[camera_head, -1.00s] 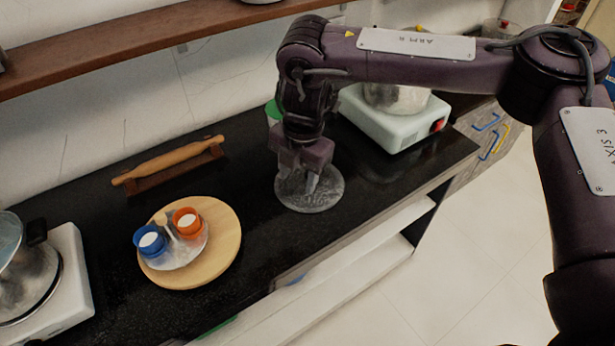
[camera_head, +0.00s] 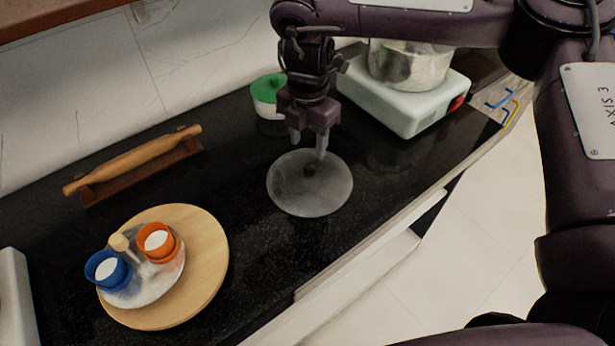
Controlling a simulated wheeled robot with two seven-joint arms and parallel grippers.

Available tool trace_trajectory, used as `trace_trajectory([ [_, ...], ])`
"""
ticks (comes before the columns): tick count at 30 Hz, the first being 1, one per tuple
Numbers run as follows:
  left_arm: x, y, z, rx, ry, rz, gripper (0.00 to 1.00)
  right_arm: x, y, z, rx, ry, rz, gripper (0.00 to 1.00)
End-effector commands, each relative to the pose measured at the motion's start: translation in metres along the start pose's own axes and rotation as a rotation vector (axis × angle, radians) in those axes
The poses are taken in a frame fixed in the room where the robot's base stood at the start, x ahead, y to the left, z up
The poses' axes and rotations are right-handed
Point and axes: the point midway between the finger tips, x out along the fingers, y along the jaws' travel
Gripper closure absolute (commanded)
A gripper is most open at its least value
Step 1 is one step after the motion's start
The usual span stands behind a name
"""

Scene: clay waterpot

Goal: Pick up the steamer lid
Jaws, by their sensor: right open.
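The steamer lid is a round grey disc (camera_head: 325,197) with a small dark knob near its middle. It lies on the black counter. My right gripper (camera_head: 308,150) points down over the far part of the lid, with its fingers apart and nothing between them. The fingertips look just behind and above the knob; the exact height is hard to tell. The steamer pot (camera_head: 408,66) stands on a white cooker (camera_head: 405,105) behind and to the right, partly hidden by my arm. My left gripper is not in view.
A green-topped container (camera_head: 268,95) stands close behind my right gripper. A round wooden board (camera_head: 205,285) holds a plate with a blue cup (camera_head: 106,268) and an orange cup (camera_head: 157,243). A rolling pin (camera_head: 135,160) rests on its stand by the wall. The counter's front edge is near the lid.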

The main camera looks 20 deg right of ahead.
Motion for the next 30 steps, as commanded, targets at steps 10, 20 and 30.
trace_trajectory([
  [10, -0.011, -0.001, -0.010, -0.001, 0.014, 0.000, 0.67, 0.045, -0.005, -0.001, -0.001, 0.001, -0.004, 0.52],
  [20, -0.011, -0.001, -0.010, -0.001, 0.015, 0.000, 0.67, 0.065, -0.004, -0.001, 0.000, 0.000, -0.001, 0.52],
  [30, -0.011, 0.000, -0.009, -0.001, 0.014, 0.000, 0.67, 0.064, -0.004, 0.000, 0.000, 0.001, 0.000, 0.84],
])
